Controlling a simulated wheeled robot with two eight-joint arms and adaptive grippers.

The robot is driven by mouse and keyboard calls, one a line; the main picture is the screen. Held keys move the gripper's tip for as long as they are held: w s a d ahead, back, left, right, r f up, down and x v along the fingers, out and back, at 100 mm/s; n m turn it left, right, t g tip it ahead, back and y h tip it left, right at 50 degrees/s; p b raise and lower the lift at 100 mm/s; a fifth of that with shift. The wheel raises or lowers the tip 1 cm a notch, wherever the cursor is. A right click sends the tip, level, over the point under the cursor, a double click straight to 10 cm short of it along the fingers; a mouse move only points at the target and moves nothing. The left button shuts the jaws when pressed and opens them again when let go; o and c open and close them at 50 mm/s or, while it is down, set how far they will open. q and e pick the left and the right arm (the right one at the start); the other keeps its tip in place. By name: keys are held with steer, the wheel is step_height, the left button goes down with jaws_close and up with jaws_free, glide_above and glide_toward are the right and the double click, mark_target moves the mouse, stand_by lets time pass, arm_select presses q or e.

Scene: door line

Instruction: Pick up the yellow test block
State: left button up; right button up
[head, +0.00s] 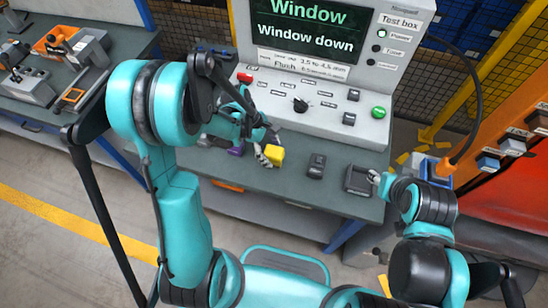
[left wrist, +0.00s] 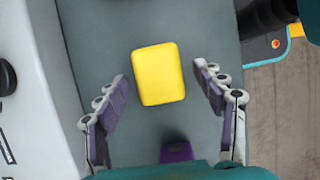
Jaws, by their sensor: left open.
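The yellow test block (head: 274,155) lies on the grey bench top in front of the test box. In the left wrist view the yellow block (left wrist: 158,74) shows whole, between and slightly beyond the fingertips, with a gap on each side. My left gripper (left wrist: 161,84) is open and empty, its two fingers pointing towards the block. In the head view my left gripper (head: 264,150) is close by the block's left side, partly hidden by my left arm. My right gripper (head: 378,179) shows only in part near the bench's right end; its jaws are unclear.
The test box (head: 330,110), with screen and buttons, stands behind the block. A purple object (left wrist: 176,150) lies near the left gripper's palm. A black device (head: 317,165) and a dark tray (head: 358,179) are to the block's right. Bare bench (head: 290,180) lies in front.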

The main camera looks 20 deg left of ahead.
arm_select(q)
steer(key=x, duration=0.3)
steer(key=shift+w+a+b, duration=0.1)
steer(key=shift+b, duration=0.2)
steer(key=shift+r, duration=0.15)
steer(key=c, duration=1.5)
